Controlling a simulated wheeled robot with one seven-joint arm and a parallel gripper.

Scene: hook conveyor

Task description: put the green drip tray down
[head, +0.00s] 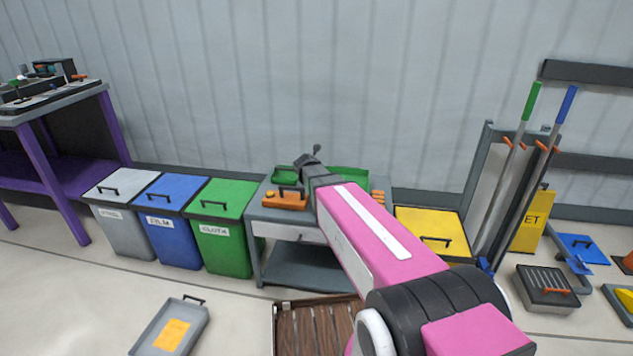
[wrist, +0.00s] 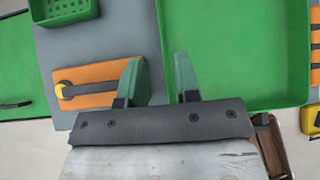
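The green drip tray (wrist: 235,45) is the large shallow green tray on the right in the wrist view. It appears to rest on the grey cart top (wrist: 115,30). In the head view the tray (head: 352,175) is partly hidden behind my arm. My gripper (wrist: 160,65) has its two fingers apart, one on each side of the tray's left rim. A gap shows between the fingers and the thin rim. The right finger is over the tray's inside, the left one outside it.
On the cart, left of the tray, are an orange block with a dark handle (wrist: 95,88) and a small green basket (wrist: 62,10). Grey, blue and green (head: 225,198) bins stand left of the cart. A yellow bin (head: 430,225) stands right. A slatted wooden crate (head: 315,325) lies in front.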

